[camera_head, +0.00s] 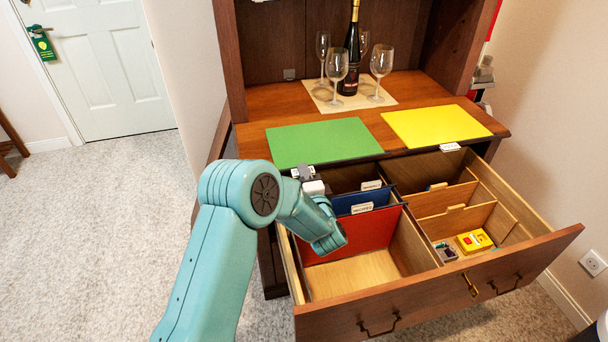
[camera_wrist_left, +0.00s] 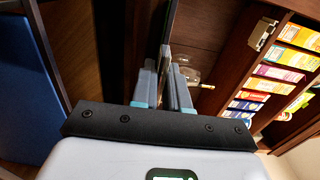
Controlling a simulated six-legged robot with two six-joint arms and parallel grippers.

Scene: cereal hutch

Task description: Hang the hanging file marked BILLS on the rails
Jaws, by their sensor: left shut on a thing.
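My left gripper (camera_head: 304,172) is at the back left of the open drawer (camera_head: 410,297), partly hidden by its arm. In the left wrist view its fingers (camera_wrist_left: 166,88) are closed on a thin dark sheet-like thing (camera_wrist_left: 170,22), seen nearly edge-on. I cannot tell whether this is the BILLS file. In the drawer's left half, a red file (camera_head: 365,236) is in front, a blue file (camera_head: 352,201) behind it, and a dark area further back. White tabs (camera_head: 362,208) show there; their words are too small to read. The right gripper is not in view.
The drawer's front left floor (camera_head: 355,275) is bare. Wooden dividers split its right half, where a yellow item (camera_head: 474,241) lies. Green (camera_head: 320,142) and yellow (camera_head: 435,124) mats lie on the hutch top. A bottle (camera_head: 351,55) and wine glasses (camera_head: 381,65) stand behind.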

